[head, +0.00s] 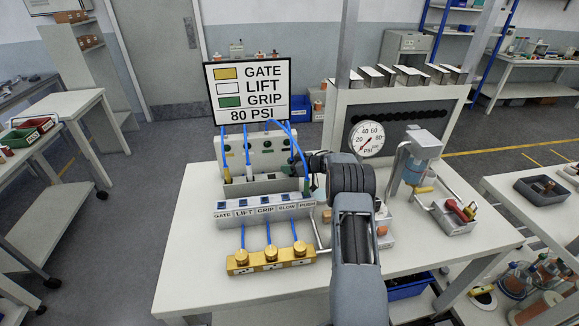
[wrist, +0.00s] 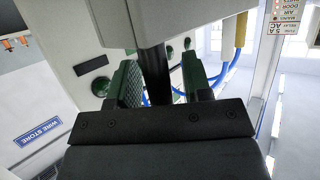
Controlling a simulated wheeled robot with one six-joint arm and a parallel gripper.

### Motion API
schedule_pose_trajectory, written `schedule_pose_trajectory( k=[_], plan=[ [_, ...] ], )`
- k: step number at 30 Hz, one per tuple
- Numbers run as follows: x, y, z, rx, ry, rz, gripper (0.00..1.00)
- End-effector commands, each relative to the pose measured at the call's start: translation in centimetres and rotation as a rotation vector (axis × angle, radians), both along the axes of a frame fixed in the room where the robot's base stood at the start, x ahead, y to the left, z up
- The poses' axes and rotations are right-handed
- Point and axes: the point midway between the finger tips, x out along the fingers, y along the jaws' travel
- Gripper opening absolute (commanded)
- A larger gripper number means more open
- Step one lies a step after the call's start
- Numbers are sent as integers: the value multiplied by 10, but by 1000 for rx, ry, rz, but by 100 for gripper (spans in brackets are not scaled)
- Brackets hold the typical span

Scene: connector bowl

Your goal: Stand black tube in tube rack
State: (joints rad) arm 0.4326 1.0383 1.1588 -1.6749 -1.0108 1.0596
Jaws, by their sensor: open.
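The black tube (wrist: 154,72) stands between my gripper's green-padded fingers (wrist: 161,80) in the wrist view. The fingers are apart, one on each side of it. The tube's far end is at a pale grey box edge; I cannot tell whether it is seated there. In the head view my gripper (head: 313,186) is at the right end of the grey tube rack (head: 264,186), and the black tube cannot be made out clearly. A yellow tube (head: 226,174) and a white tube (head: 249,172) stand upright at the rack's left part. The yellow one also shows in the wrist view (wrist: 240,30).
A labelled switch box (head: 265,209) and a brass block (head: 270,259) lie in front of the rack. Blue hoses hang from the panel (head: 270,150) behind it. The table's front left (head: 195,270) is clear.

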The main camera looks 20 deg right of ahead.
Motion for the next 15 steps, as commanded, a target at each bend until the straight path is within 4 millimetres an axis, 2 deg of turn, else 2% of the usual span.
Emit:
schedule_pose_trajectory(
  k=[5,15],
  plan=[
    [-3,-4,6,0,-1,-2,45],
    [-47,-42,28,-1,-1,-4,45]
  ],
)
